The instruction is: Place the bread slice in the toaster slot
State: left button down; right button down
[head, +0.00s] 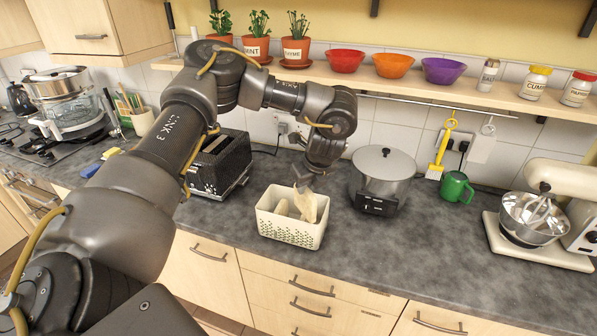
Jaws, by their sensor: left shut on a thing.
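My left gripper (304,184) reaches down from above at the white bread basket (292,234) on the counter. It is shut on a bread slice (309,206) that stands upright at the basket's right side. Whether the slice is clear of the basket floor is hidden by the basket's front wall. Another pale piece of bread (283,207) sits in the basket to the left. The black toaster (221,163) stands on the counter left of the basket, partly covered by my left arm. My right gripper does not show.
A lidded steel cooker (384,172) stands right of the basket, with a green mug (455,187) and a stand mixer (548,207) further right. A shelf (405,84) with pots and bowls runs above. Counter in front of the cooker is clear.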

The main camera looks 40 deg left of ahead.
pick_arm(q)
jog(key=n, duration=0.2)
jog(key=s+n+g, duration=0.1)
jog(key=n, duration=0.1)
jog(key=d+n+g, duration=0.1)
jog(key=shift+s+f+n, duration=0.15)
jog(key=shift+s+n, duration=0.05)
jog(key=shift+n, duration=0.2)
jog(key=s+d+f+n+g+h+b, duration=0.2)
jog(key=s+d+f+n+b, duration=0.1)
jog(key=d+n, duration=0.4)
jog(key=s+d+f+n+g+h+b, duration=0.2)
jog(key=s+d+f+n+b, duration=0.2)
jog(key=d+n+b, duration=0.3)
jog(key=shift+s+d+f+n, duration=0.15)
jog(key=shift+d+f+n, duration=0.45)
jog(key=shift+n, duration=0.6)
